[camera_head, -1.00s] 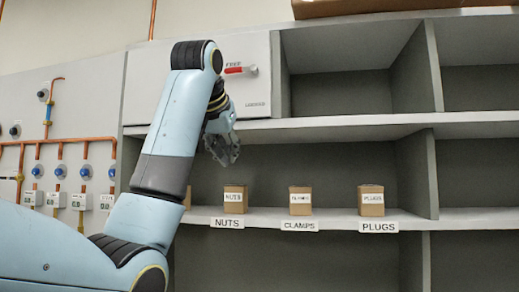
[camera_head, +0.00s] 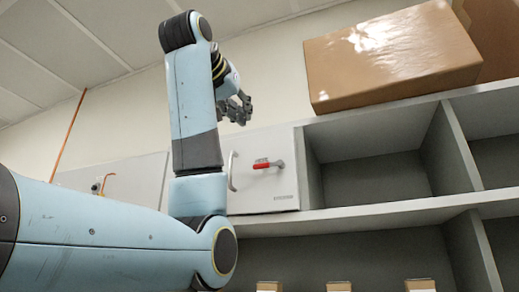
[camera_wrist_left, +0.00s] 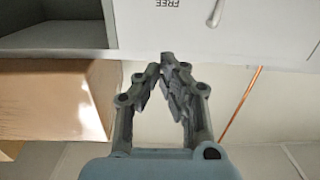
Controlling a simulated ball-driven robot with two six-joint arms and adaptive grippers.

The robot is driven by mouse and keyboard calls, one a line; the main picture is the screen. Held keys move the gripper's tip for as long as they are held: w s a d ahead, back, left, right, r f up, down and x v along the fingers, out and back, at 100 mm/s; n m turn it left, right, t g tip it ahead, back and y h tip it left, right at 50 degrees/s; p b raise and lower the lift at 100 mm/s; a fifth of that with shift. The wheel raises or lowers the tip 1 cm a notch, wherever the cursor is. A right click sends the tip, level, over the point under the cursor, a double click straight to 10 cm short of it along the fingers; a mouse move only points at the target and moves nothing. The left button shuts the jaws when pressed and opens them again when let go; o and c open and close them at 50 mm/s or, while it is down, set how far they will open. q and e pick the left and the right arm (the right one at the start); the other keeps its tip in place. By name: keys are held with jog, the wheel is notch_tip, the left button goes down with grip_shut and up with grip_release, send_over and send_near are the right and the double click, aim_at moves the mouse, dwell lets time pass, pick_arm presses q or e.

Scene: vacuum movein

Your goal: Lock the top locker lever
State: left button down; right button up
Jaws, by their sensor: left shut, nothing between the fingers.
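The top locker has a white door (camera_head: 262,192), closed, with a red lever (camera_head: 268,164) lying roughly horizontal near its top. A pale curved handle (camera_head: 232,172) is at the door's left side. My left gripper (camera_head: 240,112) is above the locker's top edge, up and left of the lever and apart from it. In the left wrist view my gripper (camera_wrist_left: 170,62) is shut and empty, with its tips near the edge of the white locker door (camera_wrist_left: 260,25). The word FREE shows upside down there; the lever is out of that view. My right gripper is out of sight.
A large cardboard box (camera_head: 392,55) stands on top of the shelf unit, right of my gripper; it also shows in the left wrist view (camera_wrist_left: 55,95). Open grey compartments (camera_head: 375,178) lie right of the locker. Small boxes (camera_head: 338,286) are on the lower shelf.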

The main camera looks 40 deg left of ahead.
pick_arm(q)
jog(key=p+x, duration=0.4)
jog(key=x, duration=0.5)
jog(key=shift+w+a+p, duration=0.15)
jog(key=shift+w+p, duration=0.15)
jog(key=shift+w, duration=0.05)
jog(key=f, duration=0.1)
jog(key=f+p, duration=0.1)
jog(key=f, duration=0.1)
jog(key=shift+w+f, duration=0.15)
jog(key=shift+w, duration=0.15)
jog(key=shift+a+f, duration=0.1)
jog(key=shift+f, duration=0.3)
